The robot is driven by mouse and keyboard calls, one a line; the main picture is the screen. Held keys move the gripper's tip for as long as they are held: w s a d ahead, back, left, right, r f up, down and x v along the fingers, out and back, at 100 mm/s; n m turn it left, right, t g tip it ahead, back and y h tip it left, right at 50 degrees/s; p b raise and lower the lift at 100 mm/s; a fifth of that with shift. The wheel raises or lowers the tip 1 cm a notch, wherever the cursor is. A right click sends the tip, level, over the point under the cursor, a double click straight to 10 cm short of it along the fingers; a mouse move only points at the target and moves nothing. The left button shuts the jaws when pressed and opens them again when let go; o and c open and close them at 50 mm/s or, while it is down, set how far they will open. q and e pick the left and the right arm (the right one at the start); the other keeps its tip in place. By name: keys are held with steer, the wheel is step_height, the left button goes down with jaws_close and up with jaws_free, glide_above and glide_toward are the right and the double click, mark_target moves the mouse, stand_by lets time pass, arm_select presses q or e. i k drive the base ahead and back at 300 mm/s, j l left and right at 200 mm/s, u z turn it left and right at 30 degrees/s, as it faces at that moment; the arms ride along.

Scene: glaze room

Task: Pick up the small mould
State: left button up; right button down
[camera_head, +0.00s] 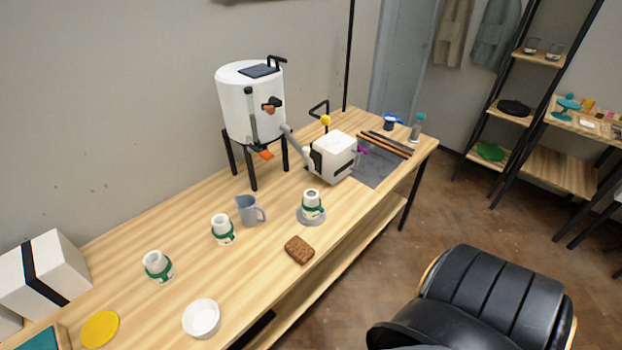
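Three white, mould-like pieces with green bands stand upright on the wooden table. One mould (158,266) is at the left, another mould (222,229) is near the middle, and a third mould (312,203) stands on a grey round disc (312,220) further right. They look close in size, so I cannot tell for sure which is the small mould. Neither of my grippers is in view, and nothing is seen holding the moulds.
A grey-blue jug (246,210) stands between the middle and right moulds. A brown sponge-like block (299,250) and white bowl (202,319) lie nearer the front edge. A white tank (251,105) on black legs and a white machine (333,157) stand behind. A black padded chair (478,295) is at the lower right.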

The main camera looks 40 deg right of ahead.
mark_target(310, 216)
steer(key=z, duration=1.3)
